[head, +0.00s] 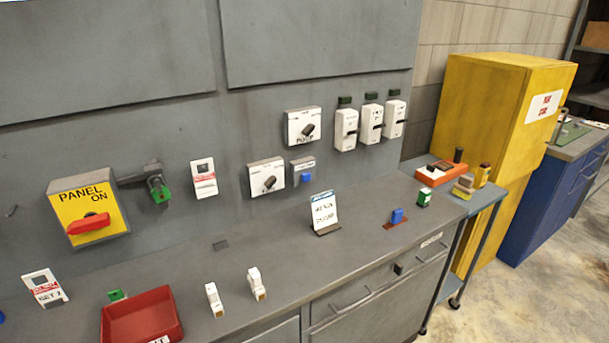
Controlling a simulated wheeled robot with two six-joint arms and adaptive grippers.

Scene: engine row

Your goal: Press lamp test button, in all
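A small grey-white box with a blue button (305,178) is mounted on the grey wall panel, just right of a white switch box (266,177) with a dark knob. Its label is too small to read, so I cannot confirm that it is the lamp test button. The blue button faces out and nothing covers it. Three white units (371,124) with dark green lamps above them are on the wall to the right; the lamps look dark. Neither of my grippers is in view.
A yellow PANEL ON box (70,196) with a red handle is at left. On the bench (270,240) stand a red tray (141,316), two white pieces (235,292), a sign (324,212) and a blue block (397,215). A yellow cabinet (480,110) is at right.

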